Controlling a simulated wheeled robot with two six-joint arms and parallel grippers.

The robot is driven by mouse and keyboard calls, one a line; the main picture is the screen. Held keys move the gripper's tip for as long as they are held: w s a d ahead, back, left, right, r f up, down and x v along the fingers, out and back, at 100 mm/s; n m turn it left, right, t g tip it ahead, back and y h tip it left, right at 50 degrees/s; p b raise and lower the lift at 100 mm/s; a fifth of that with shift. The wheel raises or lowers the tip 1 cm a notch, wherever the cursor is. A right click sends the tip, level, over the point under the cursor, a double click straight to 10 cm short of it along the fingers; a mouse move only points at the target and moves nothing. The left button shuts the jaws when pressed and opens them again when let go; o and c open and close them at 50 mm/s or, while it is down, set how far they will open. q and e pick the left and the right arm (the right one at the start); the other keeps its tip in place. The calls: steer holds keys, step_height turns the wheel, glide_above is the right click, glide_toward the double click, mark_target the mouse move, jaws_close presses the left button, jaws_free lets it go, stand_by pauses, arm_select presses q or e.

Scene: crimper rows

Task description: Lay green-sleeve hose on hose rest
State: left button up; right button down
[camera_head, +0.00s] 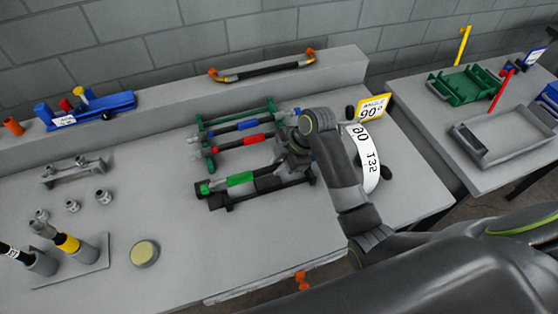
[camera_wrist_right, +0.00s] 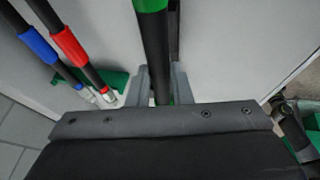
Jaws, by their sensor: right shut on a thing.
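The green-sleeve hose (camera_head: 240,180) is black with a green band and lies level along a low black-and-green rest (camera_head: 217,201). I cannot tell whether it touches the rest or is just above it. My right gripper (camera_head: 286,171) is shut on the hose towards its right end. In the right wrist view the hose (camera_wrist_right: 154,45) runs between the two grey fingers (camera_wrist_right: 160,88), its green sleeve at the top edge. The held stretch is partly hidden by the gripper. My left gripper is not in view.
A red-sleeve hose (camera_head: 247,140) and a blue-sleeve hose (camera_head: 248,125) lie just behind on green supports. A yellow 90-degree sign (camera_head: 374,107) and a white gauge (camera_head: 364,158) stand to the right.

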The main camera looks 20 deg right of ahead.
steer(key=shift+r, duration=0.1)
steer(key=shift+d, duration=0.1)
steer(key=shift+f+b, duration=1.7)
steer(key=shift+f, duration=1.55)
steer(key=shift+f+p, duration=0.1)
steer(key=shift+p, duration=0.35)
steer(key=c, duration=1.2)
jaws_free()
steer(key=shift+c, duration=0.2)
steer(key=shift+s, duration=0.1)
steer(key=shift+f, duration=0.1)
